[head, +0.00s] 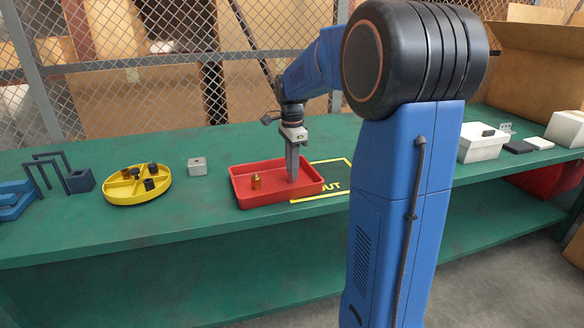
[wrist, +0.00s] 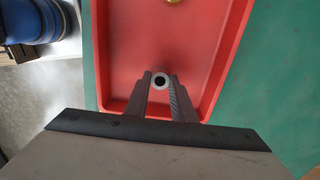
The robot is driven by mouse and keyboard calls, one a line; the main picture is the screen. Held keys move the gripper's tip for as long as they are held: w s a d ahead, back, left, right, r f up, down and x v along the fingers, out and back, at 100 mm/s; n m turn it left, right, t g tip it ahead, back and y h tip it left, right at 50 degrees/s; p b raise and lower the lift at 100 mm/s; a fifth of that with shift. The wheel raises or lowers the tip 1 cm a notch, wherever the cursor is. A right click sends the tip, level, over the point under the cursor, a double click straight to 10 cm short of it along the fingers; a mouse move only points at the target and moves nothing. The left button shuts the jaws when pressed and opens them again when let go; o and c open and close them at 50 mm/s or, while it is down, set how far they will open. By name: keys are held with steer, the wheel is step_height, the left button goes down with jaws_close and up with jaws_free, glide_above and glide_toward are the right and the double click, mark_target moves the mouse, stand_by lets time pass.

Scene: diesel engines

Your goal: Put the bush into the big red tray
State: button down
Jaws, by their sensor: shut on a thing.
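My gripper (head: 292,178) points down over the right part of the tray. In the wrist view, my gripper (wrist: 160,86) is shut on the bush (wrist: 160,80), a small pale ring with a dark hole, at the fingertips. The tray (wrist: 120,40) spreads below it there. I cannot tell whether the bush touches the tray floor. In the head view the fingers hide the bush.
A small brass part (head: 256,181) stands in the tray's left part. A yellow divided dish (head: 138,198) with several dark parts and a grey block (head: 197,166) stand to the left. A white box (head: 480,145) stands further right.

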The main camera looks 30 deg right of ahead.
steer(key=c, duration=1.5)
jaws_free()
steer(key=shift+f, duration=0.1)
step_height(320, 180, up, 12)
steer(key=s+a+f+n+t, duration=0.2)
steer(key=s+a+n, duration=0.8)
steer(key=s, duration=0.5)
steer(key=s+a+f+n+t, duration=0.1)
steer(key=s+a+f+n, duration=0.1)
steer(key=s+f+n, duration=0.1)
steer(key=s+a+f+n+t, duration=0.1)
steer(key=s+a+f+n, duration=0.1)
steer(key=s+f+n, duration=0.2)
steer(key=s+a+f+n, duration=0.2)
steer(key=s+f+n, duration=0.1)
steer(key=s, duration=0.5)
steer(key=shift+s+f+t, duration=0.15)
steer(key=shift+f+t, duration=0.25)
steer(key=shift+f, duration=0.45)
